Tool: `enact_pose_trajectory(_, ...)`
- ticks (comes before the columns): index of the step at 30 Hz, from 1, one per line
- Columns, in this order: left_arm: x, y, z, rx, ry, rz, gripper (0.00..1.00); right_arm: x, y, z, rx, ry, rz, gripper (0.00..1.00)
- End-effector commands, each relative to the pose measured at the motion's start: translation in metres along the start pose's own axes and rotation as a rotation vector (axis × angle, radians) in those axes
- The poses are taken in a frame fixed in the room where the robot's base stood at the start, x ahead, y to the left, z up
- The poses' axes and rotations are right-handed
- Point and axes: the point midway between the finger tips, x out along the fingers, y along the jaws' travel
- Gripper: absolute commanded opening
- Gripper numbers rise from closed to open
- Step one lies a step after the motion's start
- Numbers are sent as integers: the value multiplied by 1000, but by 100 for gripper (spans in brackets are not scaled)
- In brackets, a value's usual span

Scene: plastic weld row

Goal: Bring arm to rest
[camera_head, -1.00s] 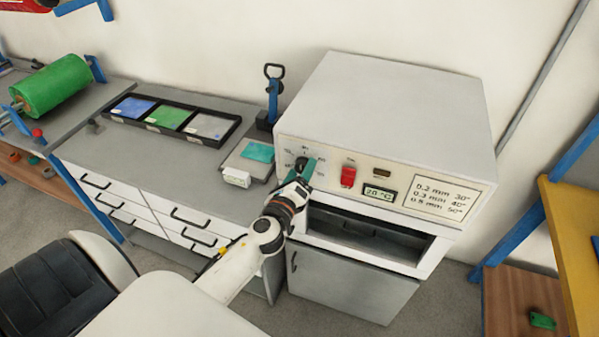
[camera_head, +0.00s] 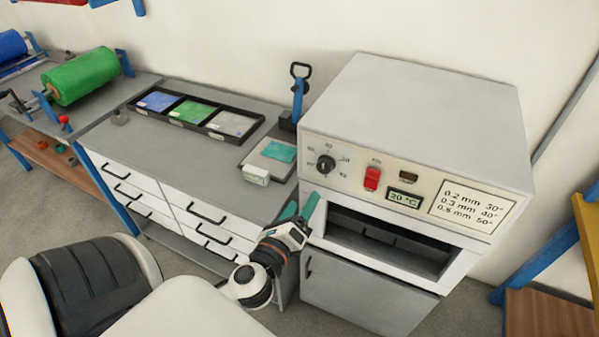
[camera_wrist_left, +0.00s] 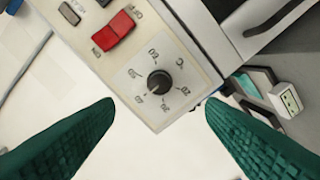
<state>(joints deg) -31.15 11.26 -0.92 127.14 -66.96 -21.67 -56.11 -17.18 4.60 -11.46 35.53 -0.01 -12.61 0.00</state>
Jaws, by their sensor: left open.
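My left gripper (camera_head: 299,208) hangs in front of the oven's left front edge, below the control panel, with its green fingers apart and nothing between them. The black temperature knob (camera_head: 325,165) is on the panel above the gripper, clear of the fingers. In the left wrist view the knob (camera_wrist_left: 159,82) lies ahead, between and beyond the two spread green fingertips (camera_wrist_left: 157,108). My left arm reaches in from the lower part of the head view. My right gripper shows in neither view.
The oven (camera_head: 420,110) has a red switch (camera_head: 372,178), a display reading 20 °C (camera_head: 404,200) and an open chamber (camera_head: 390,240). Left of it, the bench holds a black tray of coloured sheets (camera_head: 250,113) and a small scale-like device (camera_head: 257,172).

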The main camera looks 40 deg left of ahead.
Motion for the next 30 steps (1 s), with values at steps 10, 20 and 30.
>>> enact_pose_trajectory(10,-1,0,0,0,0,1,65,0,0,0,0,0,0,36)
enact_pose_trajectory(20,0,-11,10,-29,-21,-23,65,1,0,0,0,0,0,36)
enact_pose_trajectory(30,-24,-168,158,-520,-247,-434,65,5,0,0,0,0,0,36)
